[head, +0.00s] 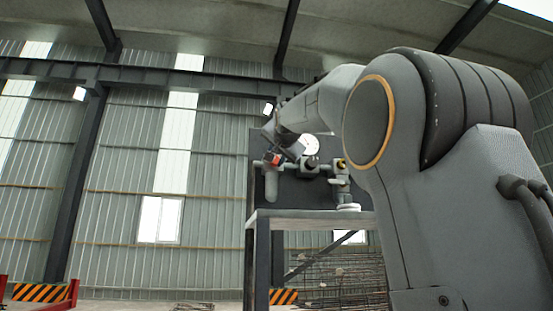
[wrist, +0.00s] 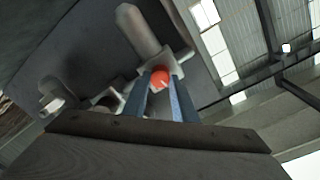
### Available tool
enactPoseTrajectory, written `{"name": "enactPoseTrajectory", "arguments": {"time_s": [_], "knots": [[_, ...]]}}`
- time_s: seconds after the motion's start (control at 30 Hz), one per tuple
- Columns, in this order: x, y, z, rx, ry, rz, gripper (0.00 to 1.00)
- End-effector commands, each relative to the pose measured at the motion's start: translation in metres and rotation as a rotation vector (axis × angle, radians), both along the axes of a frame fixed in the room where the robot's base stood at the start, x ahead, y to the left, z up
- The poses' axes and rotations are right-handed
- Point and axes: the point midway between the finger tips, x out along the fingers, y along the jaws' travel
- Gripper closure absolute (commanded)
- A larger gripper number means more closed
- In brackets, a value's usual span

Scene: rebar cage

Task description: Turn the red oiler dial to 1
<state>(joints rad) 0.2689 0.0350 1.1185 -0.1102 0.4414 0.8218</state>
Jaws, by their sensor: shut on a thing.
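The red oiler dial (wrist: 160,80) shows in the wrist view as a round red knob with a small pale mark on its face. It sits on a grey oiler body with a pale cylindrical bowl (wrist: 138,30). My gripper (wrist: 161,88) is shut on the dial, with one blue-grey finger on each side of it. In the head view the red dial (head: 275,159) is small and partly hidden by the end of my arm. The bowl (head: 271,185) hangs below it. The numbers around the dial cannot be read.
A dark panel (head: 310,195) stands behind the oiler, with a round white gauge (head: 310,145) and grey pipe fittings (head: 340,180) to the right. A table (head: 290,214) is below. Rebar mesh (head: 340,280) lies behind it on the floor.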

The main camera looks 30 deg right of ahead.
Motion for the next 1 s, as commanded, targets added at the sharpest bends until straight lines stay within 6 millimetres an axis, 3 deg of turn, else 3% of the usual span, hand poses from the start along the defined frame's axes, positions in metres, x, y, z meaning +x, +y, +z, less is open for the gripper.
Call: {"name": "enactPoseTrajectory", "arguments": {"time_s": [0.13,0.17,0.27,0.63,1.0], "knots": [[-0.001,0.000,0.002,-0.002,-0.003,0.000,0.98],[-0.001,0.000,0.002,-0.002,-0.002,0.000,0.73],[-0.001,0.000,0.001,-0.002,-0.002,0.000,0.57],[-0.004,0.001,0.001,-0.003,-0.001,-0.001,0.56],[-0.057,0.019,0.001,-0.003,-0.003,0.000,0.56]]}}
